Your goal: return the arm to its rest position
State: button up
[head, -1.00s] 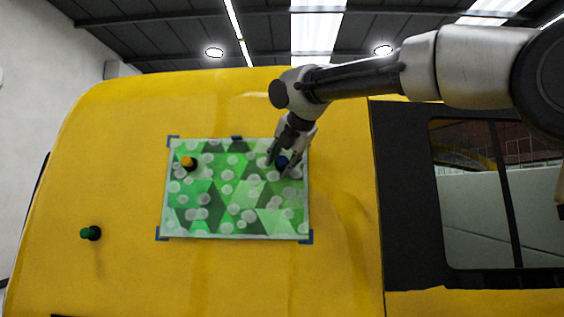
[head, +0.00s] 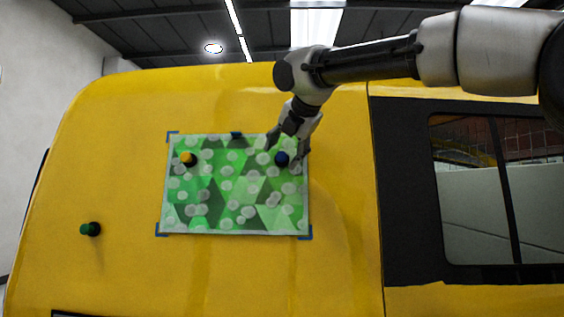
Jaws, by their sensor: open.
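My arm reaches in from the upper right in the head view. My gripper (head: 288,146) hangs in front of the top right part of the patterned green vinyl sheet (head: 235,205). Its fingers are spread and hold nothing. A dark blue magnet-like knob (head: 282,159) sits on the sheet's upper right, just below and between the fingertips. Whether a finger touches it I cannot tell.
The sheet lies flat on a yellow van panel (head: 110,180), with blue marks at its corners. An orange and black knob (head: 188,159) sits at its upper left. A green knob (head: 90,229) is on the panel at left. A dark-framed window (head: 475,200) is at right.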

jog(key=v, duration=0.9)
notch_tip(320, 180, down, 12)
jog(key=s+m+g, duration=0.2)
jog(key=m+g, duration=0.1)
jog(key=m, duration=0.7)
jog(key=s+d+f+m+g+h, duration=0.1)
jog(key=s+d+f+m+h, duration=0.15)
jog(key=d+f+m, duration=0.6)
jog(key=s+d+f+m+g+h, duration=0.1)
jog(key=s+d+f+m, duration=0.5)
jog(key=s+d+f, duration=0.3)
jog(key=s+d+f+m, duration=0.6)
jog(key=s+d+f, duration=0.4)
jog(key=d, duration=0.5)
jog(key=shift+d+f+g+h, duration=0.35)
jog(key=shift+f+g, duration=0.05)
